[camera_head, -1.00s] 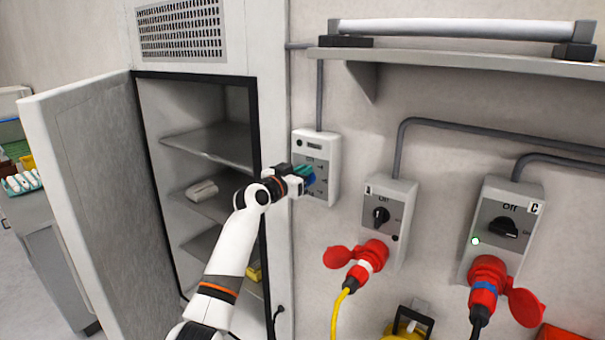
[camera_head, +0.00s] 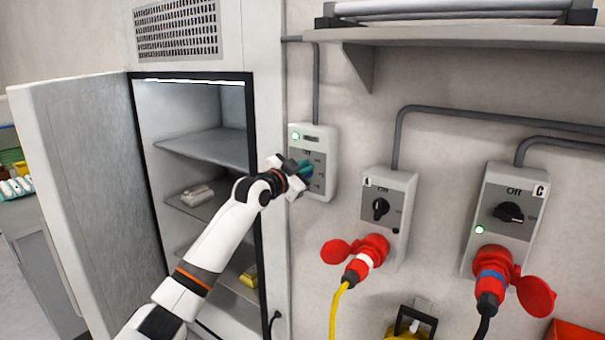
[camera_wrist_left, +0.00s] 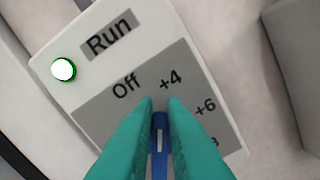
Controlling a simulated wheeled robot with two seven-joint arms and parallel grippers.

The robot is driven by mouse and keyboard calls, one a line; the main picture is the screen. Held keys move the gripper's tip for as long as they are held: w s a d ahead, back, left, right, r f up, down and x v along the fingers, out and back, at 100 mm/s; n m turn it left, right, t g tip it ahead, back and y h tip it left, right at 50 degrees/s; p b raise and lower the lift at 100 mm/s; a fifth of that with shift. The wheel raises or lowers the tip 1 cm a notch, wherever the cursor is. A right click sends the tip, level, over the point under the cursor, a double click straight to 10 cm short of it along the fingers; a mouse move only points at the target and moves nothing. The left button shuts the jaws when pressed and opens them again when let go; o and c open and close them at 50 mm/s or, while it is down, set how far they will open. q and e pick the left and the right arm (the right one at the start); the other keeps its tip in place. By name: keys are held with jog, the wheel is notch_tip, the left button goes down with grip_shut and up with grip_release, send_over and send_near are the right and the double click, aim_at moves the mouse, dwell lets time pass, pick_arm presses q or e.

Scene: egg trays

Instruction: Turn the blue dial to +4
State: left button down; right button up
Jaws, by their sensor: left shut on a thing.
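The blue dial (camera_wrist_left: 159,148) is on the grey face of a white control box (camera_head: 318,190) on the wall beside the open cabinet. My left gripper (camera_head: 306,169) is shut on the dial; its green fingertips (camera_wrist_left: 160,112) lie on both sides of it in the left wrist view. The dial's white mark points up between the fingers, toward the +4 label (camera_wrist_left: 171,79), with Off (camera_wrist_left: 126,86) to its left. The box display (camera_wrist_left: 110,37) reads Run and its lamp (camera_wrist_left: 63,69) is lit green. My right gripper is out of view.
The cabinet door (camera_head: 85,190) stands open on the left, and the cabinet's shelves (camera_head: 205,146) hold a few items. Switch boxes A (camera_head: 397,181) and C (camera_head: 528,176) with red plugs are to the right. A wall shelf (camera_head: 470,36) is above.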

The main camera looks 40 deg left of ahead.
pick_arm(q)
jog(key=shift+d+f+m, duration=0.2)
jog(key=shift+f+m, duration=0.5)
jog(key=shift+m, duration=0.4)
jog(key=c, duration=1.5)
grip_release()
jog(key=shift+a, duration=0.1)
jog(key=shift+a+r, duration=0.15)
jog(key=shift+r, duration=0.05)
jog(key=shift+r, duration=0.1)
